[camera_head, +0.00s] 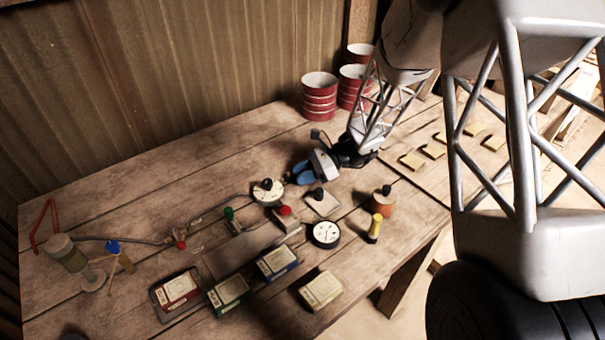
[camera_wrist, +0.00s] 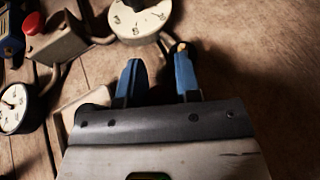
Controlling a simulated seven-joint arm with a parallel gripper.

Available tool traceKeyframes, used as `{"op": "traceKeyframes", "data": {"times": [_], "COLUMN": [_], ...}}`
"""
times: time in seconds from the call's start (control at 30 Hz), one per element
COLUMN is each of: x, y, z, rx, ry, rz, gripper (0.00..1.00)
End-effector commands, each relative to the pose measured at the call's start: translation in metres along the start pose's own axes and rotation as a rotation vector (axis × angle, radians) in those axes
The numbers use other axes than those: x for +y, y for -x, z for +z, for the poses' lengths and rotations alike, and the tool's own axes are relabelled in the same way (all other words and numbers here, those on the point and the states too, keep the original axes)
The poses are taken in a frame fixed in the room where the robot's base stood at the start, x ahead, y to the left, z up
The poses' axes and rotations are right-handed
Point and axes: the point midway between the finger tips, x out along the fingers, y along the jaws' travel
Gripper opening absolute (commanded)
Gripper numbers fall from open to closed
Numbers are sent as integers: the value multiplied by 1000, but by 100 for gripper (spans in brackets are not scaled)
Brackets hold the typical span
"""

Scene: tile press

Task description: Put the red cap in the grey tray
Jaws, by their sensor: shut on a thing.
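My gripper (camera_head: 297,177) is low over the table, just right of a white dial with a black knob (camera_head: 267,185). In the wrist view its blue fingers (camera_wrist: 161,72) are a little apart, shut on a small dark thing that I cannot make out. A red cap (camera_head: 285,211) sits on a small grey block left of and nearer than my gripper; the red top (camera_wrist: 35,23) shows upper left in the wrist view. Another small red knob (camera_head: 180,245) lies farther left.
Green (camera_head: 228,292), blue (camera_head: 278,263) and cream (camera_head: 321,290) boxes stand along the front. A round gauge (camera_head: 325,234), a yellow-topped peg (camera_head: 375,227) and an orange pot (camera_head: 383,203) stand right of centre. Red-banded cans (camera_head: 319,96) are behind. The back left tabletop is clear.

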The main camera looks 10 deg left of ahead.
Motion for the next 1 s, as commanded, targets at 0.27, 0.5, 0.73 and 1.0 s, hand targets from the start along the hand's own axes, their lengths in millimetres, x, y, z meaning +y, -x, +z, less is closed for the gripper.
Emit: {"op": "traceKeyframes", "data": {"times": [0.27, 0.5, 0.73, 1.0], "x": [0, 0, 0, 0], "y": [-1, -1, -1, 22], "z": [-3, -2, -3, -4], "rx": [0, 0, 0, 1], "ry": [-1, -1, -1, 0], "rz": [0, 0, 0, -3], "gripper": [53, 57, 57, 57]}}
